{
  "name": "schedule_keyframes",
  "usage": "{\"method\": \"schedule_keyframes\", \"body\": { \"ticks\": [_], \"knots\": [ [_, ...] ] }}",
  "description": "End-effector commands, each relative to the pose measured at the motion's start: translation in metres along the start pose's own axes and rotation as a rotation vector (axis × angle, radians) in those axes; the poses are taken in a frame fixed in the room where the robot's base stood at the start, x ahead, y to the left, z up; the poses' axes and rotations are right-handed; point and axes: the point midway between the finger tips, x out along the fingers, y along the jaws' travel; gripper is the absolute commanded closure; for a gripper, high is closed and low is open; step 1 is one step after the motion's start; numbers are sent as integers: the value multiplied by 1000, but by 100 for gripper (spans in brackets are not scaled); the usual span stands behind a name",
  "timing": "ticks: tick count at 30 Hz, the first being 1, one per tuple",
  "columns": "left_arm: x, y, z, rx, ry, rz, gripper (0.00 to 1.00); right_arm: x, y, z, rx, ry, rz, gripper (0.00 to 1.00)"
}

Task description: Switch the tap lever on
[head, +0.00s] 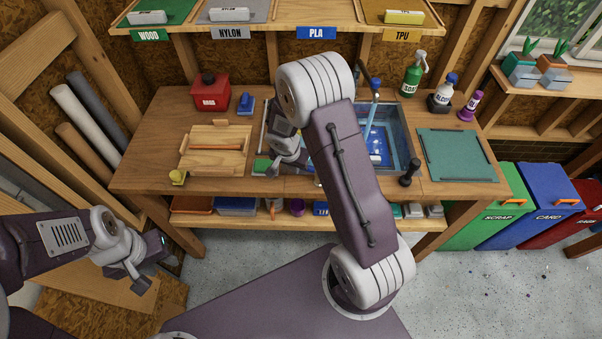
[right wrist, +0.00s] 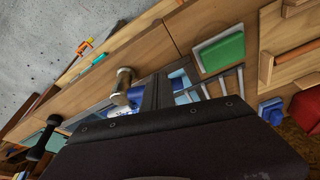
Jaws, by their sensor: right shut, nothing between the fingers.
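The blue sink (head: 399,126) is set in the workbench. A blue-topped upright piece (head: 374,84), apparently the tap, stands at its back edge, with a pale blue slanted strip below it that may be water. I cannot make out the lever for certain; my right arm covers part of the sink. My right gripper (head: 279,167) is low over the bench at the sink's left side. In the right wrist view its dark fingers (right wrist: 158,92) are shut and empty, beside a brass cylinder (right wrist: 123,86). My left gripper (head: 150,268) hangs left of the bench, holding nothing visible.
A wooden tray (head: 238,137) and a red box (head: 209,93) are left of the sink. A black-handled item (head: 410,172) stands at its front right, near a green mat (head: 455,155). A soap bottle (head: 413,76) stands behind. A green sponge-like block (right wrist: 220,52) lies near my right fingers.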

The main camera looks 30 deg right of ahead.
Motion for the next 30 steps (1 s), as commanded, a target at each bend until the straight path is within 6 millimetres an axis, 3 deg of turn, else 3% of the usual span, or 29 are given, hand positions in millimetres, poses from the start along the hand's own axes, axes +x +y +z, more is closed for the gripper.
{"method": "schedule_keyframes", "body": {
  "ticks": [13,30],
  "knots": [
    [51,-1,5,0,0,0,64,15,-7,-30,385,2,116,100],
    [68,-1,7,0,0,0,64,17,-3,-52,645,1,197,100]
  ]
}}
